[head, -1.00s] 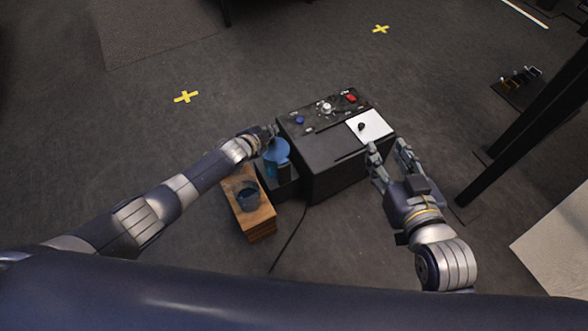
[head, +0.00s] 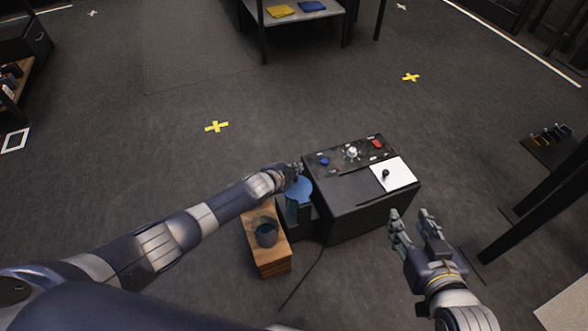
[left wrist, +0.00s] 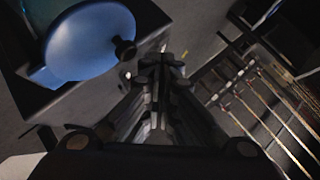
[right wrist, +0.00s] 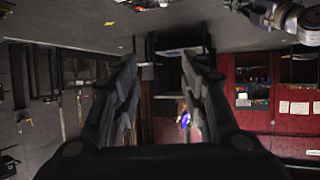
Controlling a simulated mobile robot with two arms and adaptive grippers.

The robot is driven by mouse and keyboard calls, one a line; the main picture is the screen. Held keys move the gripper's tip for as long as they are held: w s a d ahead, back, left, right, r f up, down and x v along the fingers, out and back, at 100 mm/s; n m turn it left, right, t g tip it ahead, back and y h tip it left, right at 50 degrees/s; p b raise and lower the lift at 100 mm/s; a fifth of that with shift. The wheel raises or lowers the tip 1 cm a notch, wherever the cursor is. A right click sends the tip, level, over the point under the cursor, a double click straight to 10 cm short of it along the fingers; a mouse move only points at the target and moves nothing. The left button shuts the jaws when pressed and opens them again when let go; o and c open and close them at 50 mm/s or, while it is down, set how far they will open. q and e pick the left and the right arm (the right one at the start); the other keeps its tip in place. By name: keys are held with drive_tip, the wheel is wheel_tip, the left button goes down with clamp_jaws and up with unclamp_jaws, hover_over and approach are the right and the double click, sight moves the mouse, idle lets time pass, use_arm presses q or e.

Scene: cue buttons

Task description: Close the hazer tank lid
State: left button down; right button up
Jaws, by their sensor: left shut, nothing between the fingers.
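The blue hazer tank (head: 293,211) stands in a dark holder beside the left side of a black console. Its round blue lid (head: 299,187) is at the top; I cannot tell its exact angle. The left wrist view shows the lid (left wrist: 88,40) large at the upper left, with a black knob (left wrist: 124,49) near its edge. My left gripper (head: 297,168) is shut and empty, just behind the lid in the head view; its fingertips (left wrist: 160,62) are right of the knob. My right gripper (head: 411,213) is open and empty, right of the console.
The black console (head: 350,205) has knobs, buttons and a white panel (head: 393,174) on top. A cable runs on the floor. Black posts stand at the right.

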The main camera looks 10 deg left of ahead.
use_arm(q)
drive_tip(key=shift+r+p, duration=0.45)
wheel_tip(320, 180, up, 2)
drive_tip(key=shift+r+p, duration=0.1)
drive_tip(key=shift+p, duration=0.95)
use_arm(e)
drive_tip(key=s+d+f+g+h+p, duration=0.1)
drive_tip(key=s+d+f+g, duration=0.25)
drive_tip(key=s, duration=0.35)
drive_tip(key=s+d+f+g+h+p, duration=0.1)
drive_tip(key=s+d+f+g+p, duration=0.15)
drive_tip(key=s+g, duration=0.4)
use_arm(q)
drive_tip(key=s+a+r+p, duration=0.3)
drive_tip(key=a+r, duration=0.2)
drive_tip(key=r, duration=0.4)
drive_tip(key=shift+s+r, duration=0.15)
drive_tip(key=shift+s, duration=0.05)
use_arm(e)
drive_tip(key=s+x, duration=0.3)
drive_tip(key=x, duration=1.2)
drive_tip(key=shift+f, duration=0.35)
